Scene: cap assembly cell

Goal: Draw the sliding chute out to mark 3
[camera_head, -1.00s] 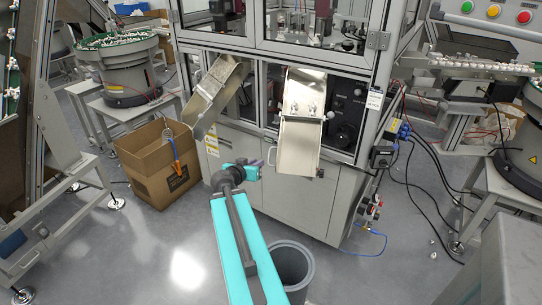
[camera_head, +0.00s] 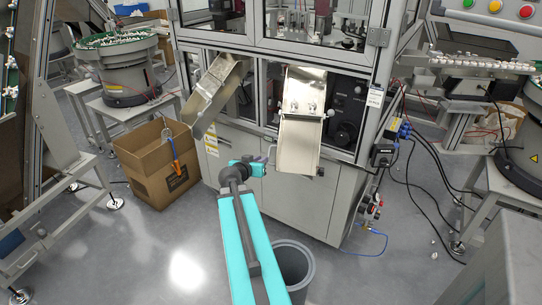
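A metal chute (camera_head: 298,145) slopes down out of the right opening in the machine front, its lower end hanging outside the cabinet. A second metal chute (camera_head: 213,88) slopes down to the left from the left opening. I cannot tell from here which one slides, and no numbered mark is readable. My gripper (camera_head: 268,157) is at the end of my teal arm, in front of the cabinet, just left of the right chute's lower part. It looks apart from the chute. Its fingers are small and partly hidden, so their opening is unclear.
A cardboard box (camera_head: 150,175) stands on the floor left of the cabinet, below the left chute. A grey bin (camera_head: 309,262) stands on the floor right of my arm. Cables and a blue hose (camera_head: 372,250) run at right. The floor in front is mostly clear.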

